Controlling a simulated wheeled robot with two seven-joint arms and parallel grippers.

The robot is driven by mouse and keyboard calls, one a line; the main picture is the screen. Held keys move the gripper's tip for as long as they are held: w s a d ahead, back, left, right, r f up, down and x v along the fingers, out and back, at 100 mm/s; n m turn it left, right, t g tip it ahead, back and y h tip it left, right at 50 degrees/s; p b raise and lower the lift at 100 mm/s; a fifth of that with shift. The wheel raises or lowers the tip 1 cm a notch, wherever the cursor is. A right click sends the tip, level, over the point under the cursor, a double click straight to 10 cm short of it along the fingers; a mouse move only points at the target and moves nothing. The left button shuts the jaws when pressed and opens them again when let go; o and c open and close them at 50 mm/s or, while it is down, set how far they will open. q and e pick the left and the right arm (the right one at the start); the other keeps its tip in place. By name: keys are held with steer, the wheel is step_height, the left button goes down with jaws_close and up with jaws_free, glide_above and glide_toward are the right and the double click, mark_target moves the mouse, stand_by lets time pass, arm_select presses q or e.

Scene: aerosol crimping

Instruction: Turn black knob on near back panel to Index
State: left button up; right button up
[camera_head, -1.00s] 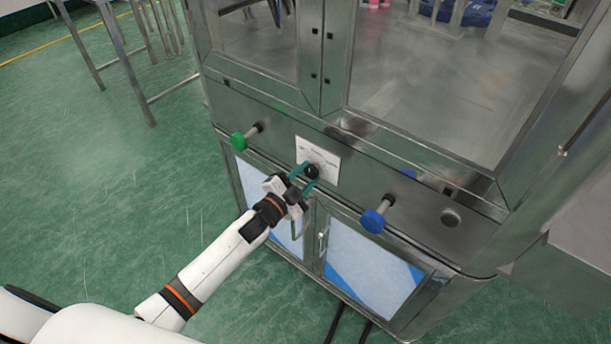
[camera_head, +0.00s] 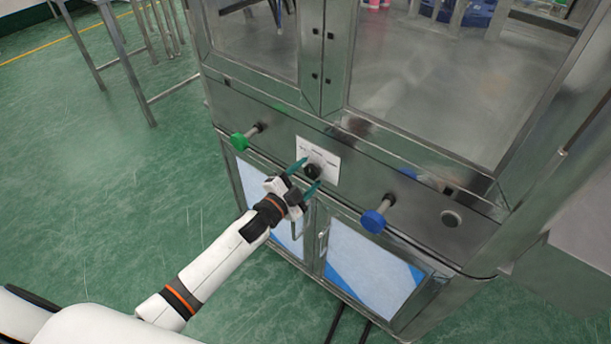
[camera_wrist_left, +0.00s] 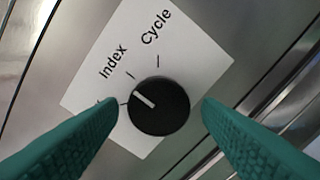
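The black knob (camera_head: 312,171) sits on the white label plate (camera_head: 330,158) on the cabinet's steel panel. In the left wrist view the knob (camera_wrist_left: 160,107) carries a white pointer line aimed left and slightly up, between a tick at its left and the tick under "Index". "Cycle" is printed further right on the label (camera_wrist_left: 180,45). My left gripper (camera_head: 305,178) is open, with its teal fingers on either side of the knob. In the left wrist view both fingers show gaps to the knob. My right gripper is not in view.
A green knob (camera_head: 239,141) sticks out on a stem to the left, and a blue knob (camera_head: 373,221) to the right. A round metal fitting (camera_head: 451,218) is further right. Cabinet doors (camera_head: 368,272) with handles lie below. Green floor is open at left.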

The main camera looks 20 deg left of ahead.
arm_select(q)
steer(key=shift+s, duration=0.1)
steer(key=v, duration=1.1)
steer(key=shift+s+a+b, duration=0.15)
steer(key=shift+s+b, duration=0.25)
